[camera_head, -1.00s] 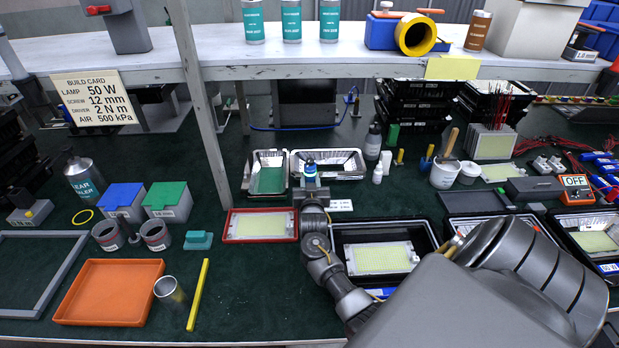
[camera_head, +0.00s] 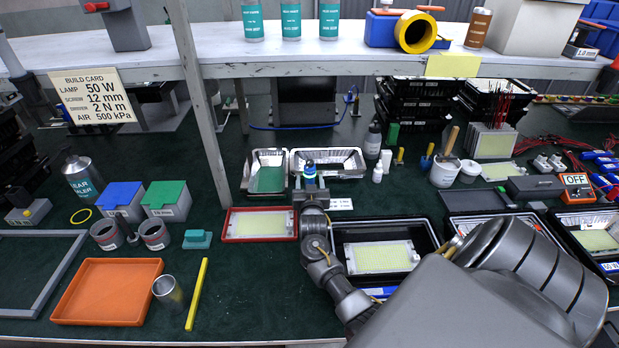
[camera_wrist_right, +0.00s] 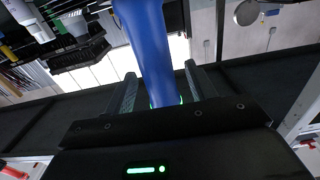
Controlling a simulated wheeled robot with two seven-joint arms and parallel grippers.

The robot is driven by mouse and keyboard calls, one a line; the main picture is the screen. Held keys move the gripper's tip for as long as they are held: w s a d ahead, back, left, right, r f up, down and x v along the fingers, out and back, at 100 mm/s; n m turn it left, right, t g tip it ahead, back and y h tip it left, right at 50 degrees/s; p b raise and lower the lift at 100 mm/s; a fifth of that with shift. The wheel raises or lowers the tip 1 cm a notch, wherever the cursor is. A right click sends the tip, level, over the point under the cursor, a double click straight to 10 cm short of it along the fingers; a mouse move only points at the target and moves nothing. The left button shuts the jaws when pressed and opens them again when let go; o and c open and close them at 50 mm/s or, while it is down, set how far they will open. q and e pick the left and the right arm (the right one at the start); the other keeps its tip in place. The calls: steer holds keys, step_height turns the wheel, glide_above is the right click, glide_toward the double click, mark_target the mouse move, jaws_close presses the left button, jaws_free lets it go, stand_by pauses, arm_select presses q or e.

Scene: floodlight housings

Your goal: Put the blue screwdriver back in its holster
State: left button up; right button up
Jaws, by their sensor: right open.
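The blue screwdriver (camera_wrist_right: 148,50) shows in the right wrist view as a thick blue handle with a green ring low on it. It stands between the two fingers of my right gripper (camera_wrist_right: 158,92), which are apart with a gap beside the handle. In the head view my right gripper (camera_head: 310,184) is in front of the foil trays, and the blue top of the screwdriver (camera_head: 310,168) shows just above it. The screwdriver's lower end is hidden. I cannot make out its holster in either view. My left gripper is not in view.
Foil trays (camera_head: 345,153) lie just behind the gripper. A red-rimmed tray (camera_head: 233,240) is left of my forearm, and a black bin (camera_head: 425,235) with a lamp panel is right. A shelf (camera_head: 300,66) spans above the bench. Green bench top is clear at front middle.

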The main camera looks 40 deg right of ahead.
steer(key=b+v, duration=0.2)
steer(key=v, duration=0.8)
steer(key=shift+s+a, duration=0.2)
steer(key=shift+a, duration=0.05)
steer(key=shift+r, duration=0.2)
